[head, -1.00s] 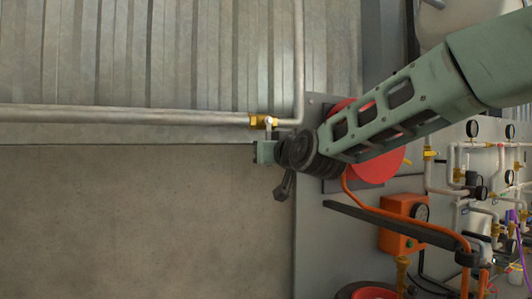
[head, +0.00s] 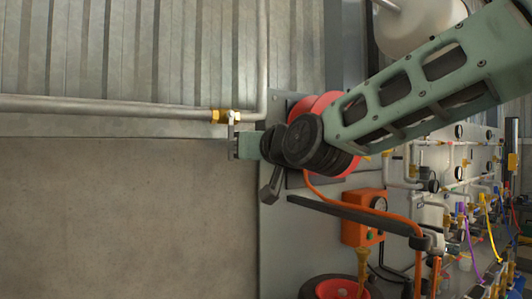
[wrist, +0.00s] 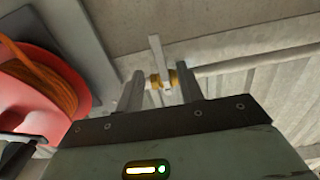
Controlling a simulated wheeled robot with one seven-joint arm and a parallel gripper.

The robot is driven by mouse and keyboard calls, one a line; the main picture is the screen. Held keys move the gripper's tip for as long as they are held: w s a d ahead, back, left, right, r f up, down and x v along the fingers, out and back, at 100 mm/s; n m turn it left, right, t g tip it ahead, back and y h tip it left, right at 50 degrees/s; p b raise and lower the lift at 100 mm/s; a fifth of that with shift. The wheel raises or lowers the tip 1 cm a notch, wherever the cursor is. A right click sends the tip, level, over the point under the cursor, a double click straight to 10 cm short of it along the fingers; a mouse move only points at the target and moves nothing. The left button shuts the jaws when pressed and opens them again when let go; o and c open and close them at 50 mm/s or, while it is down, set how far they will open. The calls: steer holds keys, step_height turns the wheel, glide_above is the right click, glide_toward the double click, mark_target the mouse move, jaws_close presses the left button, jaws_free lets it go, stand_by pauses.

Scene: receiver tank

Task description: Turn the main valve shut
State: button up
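The main valve is a brass fitting (head: 222,116) on a grey pipe along the wall in the head view. In the wrist view its brass body (wrist: 172,78) shows just beyond my fingers, with a pale flat lever (wrist: 157,55) standing up across the pipe line. My gripper (head: 233,146) is right below the valve in the head view. In the wrist view my gripper (wrist: 160,88) is open, with one finger on each side of the lever. A gap shows on both sides, so the fingers look apart from it. Contact at the valve body is hard to tell.
A red hose reel (wrist: 40,90) with an orange hose is close on the left in the wrist view. In the head view an orange box (head: 362,216), a dark bar (head: 350,214) and gauge piping (head: 400,165) stand to the right. The wall left of my gripper is clear.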

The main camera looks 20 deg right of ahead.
steer(key=v, duration=0.8)
steer(key=shift+b, duration=0.45)
